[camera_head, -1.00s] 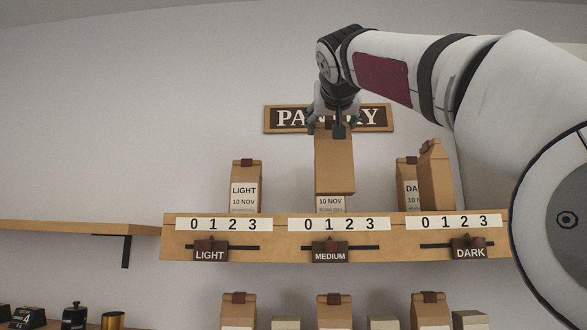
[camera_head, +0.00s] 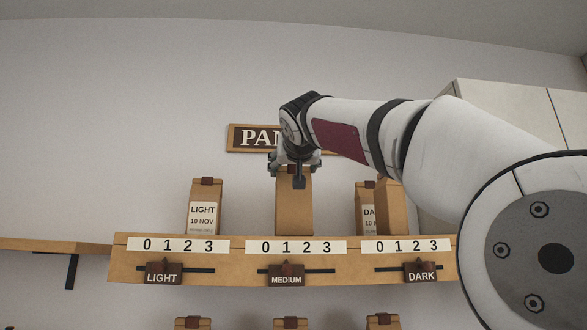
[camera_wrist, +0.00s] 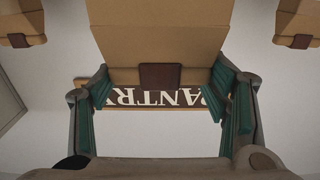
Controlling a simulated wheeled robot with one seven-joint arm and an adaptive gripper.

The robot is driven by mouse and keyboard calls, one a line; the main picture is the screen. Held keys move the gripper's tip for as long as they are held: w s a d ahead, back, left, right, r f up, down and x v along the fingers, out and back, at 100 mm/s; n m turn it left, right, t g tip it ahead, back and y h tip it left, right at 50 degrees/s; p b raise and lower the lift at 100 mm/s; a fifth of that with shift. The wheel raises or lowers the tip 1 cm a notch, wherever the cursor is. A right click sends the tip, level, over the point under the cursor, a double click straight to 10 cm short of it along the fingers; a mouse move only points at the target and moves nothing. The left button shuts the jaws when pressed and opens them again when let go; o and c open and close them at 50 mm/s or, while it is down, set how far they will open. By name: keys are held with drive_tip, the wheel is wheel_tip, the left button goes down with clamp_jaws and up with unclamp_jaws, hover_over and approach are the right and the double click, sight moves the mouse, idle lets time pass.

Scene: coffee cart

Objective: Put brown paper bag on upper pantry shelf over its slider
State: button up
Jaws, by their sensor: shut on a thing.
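A brown paper bag (camera_head: 294,205) is held in my gripper (camera_head: 295,168) at the middle of the upper pantry shelf (camera_head: 225,266), above the MEDIUM slider (camera_head: 287,276). The bag is upright. Its lower end meets the shelf's front board in the picture; whether it rests on the shelf I cannot tell. It hides whatever is behind it. In the wrist view the bag (camera_wrist: 160,35) with its dark clip lies between the green-padded fingers (camera_wrist: 165,95), which are shut on it.
A LIGHT bag (camera_head: 205,205) stands on the left of the shelf. A DARK bag (camera_head: 365,205) stands on the right with a plain bag (camera_head: 390,208) in front. The LIGHT (camera_head: 163,275) and DARK (camera_head: 421,273) sliders flank the MEDIUM one. More bags are below.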

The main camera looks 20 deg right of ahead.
drive_tip(key=shift+f, duration=0.15)
drive_tip(key=o, duration=1.9)
drive_tip(key=shift+s+r, duration=0.2)
drive_tip(key=shift+r, duration=0.05)
drive_tip(key=s+a+b, duration=0.2)
drive_tip(key=s, duration=0.9)
drive_tip(key=s+d+f+n+g, duration=0.1)
drive_tip(key=s+f+g, duration=0.25)
drive_tip(key=f, duration=0.95)
drive_tip(key=s+f+g, duration=0.3)
drive_tip(key=s+f, duration=0.1)
drive_tip(key=f, duration=1)
drive_tip(key=s+f+g+y, duration=0.1)
drive_tip(key=s+f+g, duration=0.1)
drive_tip(key=s+f, duration=0.3)
drive_tip(key=s+f+g+y, duration=0.1)
drive_tip(key=s+f, duration=0.5)
drive_tip(key=f, duration=0.7)
drive_tip(key=s+d+f+n+g+y, duration=0.1)
drive_tip(key=s+f+g, duration=0.1)
drive_tip(key=s+f, duration=0.4)
wheel_tip(320, 180, down, 3)
drive_tip(key=shift+f+g, duration=0.2)
drive_tip(key=shift+g, duration=0.15)
